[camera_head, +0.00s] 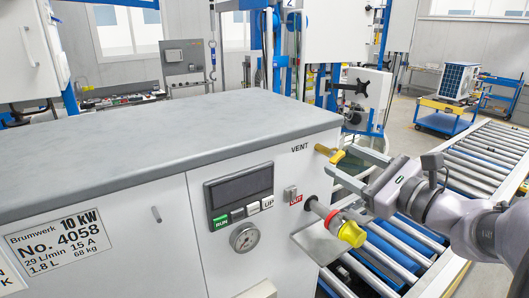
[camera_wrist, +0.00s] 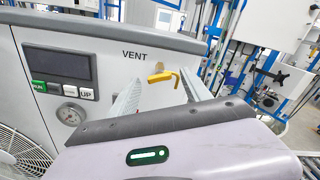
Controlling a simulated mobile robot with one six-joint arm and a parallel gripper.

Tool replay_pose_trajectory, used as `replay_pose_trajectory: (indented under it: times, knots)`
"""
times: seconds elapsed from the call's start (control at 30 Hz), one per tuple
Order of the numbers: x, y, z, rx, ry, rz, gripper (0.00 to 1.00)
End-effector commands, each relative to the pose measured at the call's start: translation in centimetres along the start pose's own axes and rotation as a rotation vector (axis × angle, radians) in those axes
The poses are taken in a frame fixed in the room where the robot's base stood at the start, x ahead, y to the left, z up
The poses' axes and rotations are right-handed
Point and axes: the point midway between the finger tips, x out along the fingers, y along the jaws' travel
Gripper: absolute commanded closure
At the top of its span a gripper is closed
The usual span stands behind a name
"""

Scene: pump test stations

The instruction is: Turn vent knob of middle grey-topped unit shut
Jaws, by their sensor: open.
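The grey-topped unit (camera_head: 170,135) fills the left and middle of the head view, with a white front and a plate reading No. 4058. Its yellow vent knob (camera_head: 331,152) sits at the right end of the front, beside the word VENT.
Below the knob a pipe with a yellow cap (camera_head: 351,234) sticks out above a small shelf, near a red OUT label (camera_head: 296,200). A pressure gauge (camera_head: 244,237) and display (camera_head: 238,190) are on the front. A roller conveyor (camera_head: 480,150) runs along the right.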

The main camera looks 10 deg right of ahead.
Motion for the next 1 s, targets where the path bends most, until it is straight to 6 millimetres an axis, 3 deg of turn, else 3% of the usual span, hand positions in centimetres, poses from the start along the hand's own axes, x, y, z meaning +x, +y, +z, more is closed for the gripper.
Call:
replay_pose_trajectory:
  times: [0.13,0.4,0.7,0.83,1.0]
  knots:
    - [1.22,0.01,0.02,0.0,0.0,0.0,0.44]
    - [1.39,0.0,-0.01,-0.001,0.0,-0.001,0.44]
    - [1.36,0.0,-0.02,-0.001,0.0,0.0,1.0]
    - [1.36,-0.13,0.28,0.063,0.002,0.001,1.0]
    - [1.35,-0.23,0.57,0.335,0.003,0.001,1.0]
